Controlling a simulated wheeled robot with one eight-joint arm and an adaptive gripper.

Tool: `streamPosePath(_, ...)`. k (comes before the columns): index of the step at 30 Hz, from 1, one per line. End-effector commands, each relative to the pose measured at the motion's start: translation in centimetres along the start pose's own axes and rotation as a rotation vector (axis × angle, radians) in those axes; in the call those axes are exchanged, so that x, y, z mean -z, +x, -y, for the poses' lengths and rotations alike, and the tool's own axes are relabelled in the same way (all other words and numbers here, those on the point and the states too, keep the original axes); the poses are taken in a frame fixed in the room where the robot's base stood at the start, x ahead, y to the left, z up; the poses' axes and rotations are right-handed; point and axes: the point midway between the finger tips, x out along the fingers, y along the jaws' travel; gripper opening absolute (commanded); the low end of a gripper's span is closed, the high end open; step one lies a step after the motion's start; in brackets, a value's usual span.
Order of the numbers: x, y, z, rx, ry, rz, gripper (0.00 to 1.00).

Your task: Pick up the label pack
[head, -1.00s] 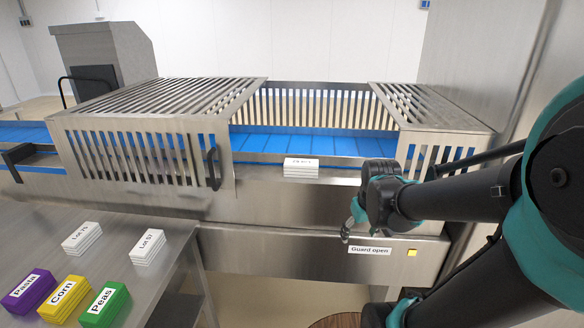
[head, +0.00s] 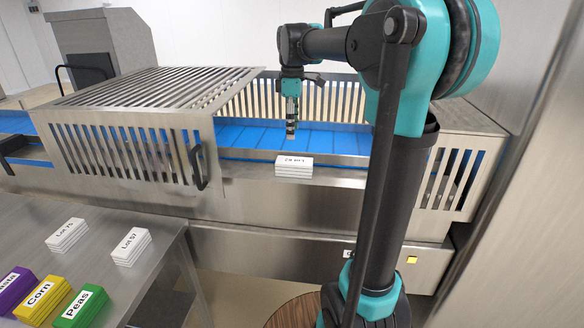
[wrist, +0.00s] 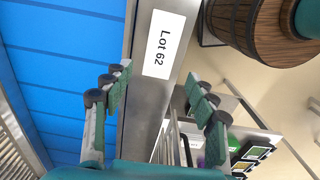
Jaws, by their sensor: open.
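A white label pack (head: 294,166) lies on the steel ledge in front of the blue belt, in the opening of the machine's guard. In the wrist view its top reads "Lot 62" (wrist: 164,45). My gripper (head: 291,130) points down above and near the pack in the head view. In the wrist view my gripper (wrist: 158,84) has its fingers spread, with nothing between them. The pack shows beyond the fingertips, apart from them. Two other white packs, Lot 75 (head: 67,234) and Lot 57 (head: 131,247), lie on the steel table at the left.
Slatted guards stand left (head: 120,150) and right (head: 455,165) of the opening, and the left one has a dark handle (head: 198,167). The blue belt (head: 255,137) runs behind the ledge. Purple, yellow (head: 41,299) and green (head: 80,307) packs lie on the table (head: 150,285).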

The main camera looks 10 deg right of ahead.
Motion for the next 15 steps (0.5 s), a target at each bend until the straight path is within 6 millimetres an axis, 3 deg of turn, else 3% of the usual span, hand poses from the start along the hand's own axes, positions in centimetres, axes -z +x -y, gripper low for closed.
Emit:
streamPosePath(9,0.0,6.1,0.0,-0.001,0.002,0.0,0.58)
streamPosePath(15,-0.1,7.9,0.0,-0.001,0.002,0.0,0.58)
